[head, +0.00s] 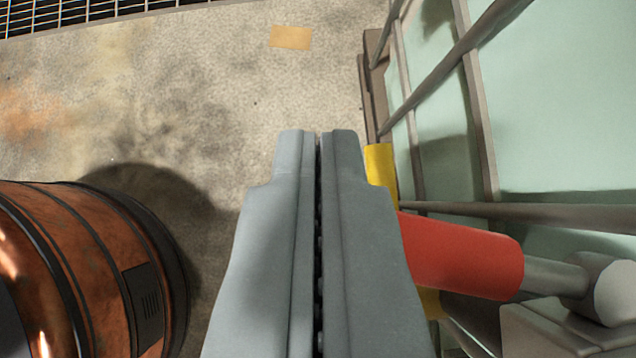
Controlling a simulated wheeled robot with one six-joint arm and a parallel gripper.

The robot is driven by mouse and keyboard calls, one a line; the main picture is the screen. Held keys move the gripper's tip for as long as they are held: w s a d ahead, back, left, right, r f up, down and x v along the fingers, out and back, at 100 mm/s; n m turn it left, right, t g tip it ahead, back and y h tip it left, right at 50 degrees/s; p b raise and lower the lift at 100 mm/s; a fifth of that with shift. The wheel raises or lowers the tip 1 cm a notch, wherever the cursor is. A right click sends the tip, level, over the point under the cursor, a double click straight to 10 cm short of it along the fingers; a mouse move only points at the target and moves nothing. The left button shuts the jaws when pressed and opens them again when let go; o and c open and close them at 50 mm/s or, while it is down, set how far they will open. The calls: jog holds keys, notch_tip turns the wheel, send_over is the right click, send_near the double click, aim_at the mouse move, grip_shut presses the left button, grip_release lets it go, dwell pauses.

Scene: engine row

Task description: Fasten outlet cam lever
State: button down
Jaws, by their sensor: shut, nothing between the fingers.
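My gripper (317,140) is in the middle of the head view. Its two grey fingers are pressed together with nothing between them. A red sleeve-like handle (465,257) on a grey metal rod lies to the right of the gripper. Its left end is hidden behind the right finger. It may be the outlet cam lever, but I cannot tell for sure. The rod runs to a pale rounded end piece (612,290) at the right edge. A yellow part (381,168) shows just beside the right finger, partly hidden by it. I cannot tell whether the finger touches either part.
A pale green panelled structure with grey rails (480,100) fills the upper right. A rusty orange-brown drum with dark bands (75,270) stands at the lower left. A dark grating (80,12) crosses the top left. Concrete floor with a tan patch (290,38) lies clear ahead.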

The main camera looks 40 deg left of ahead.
jog(key=shift+s+d, duration=0.3)
jog(key=shift+s, duration=0.4)
dwell(0.3)
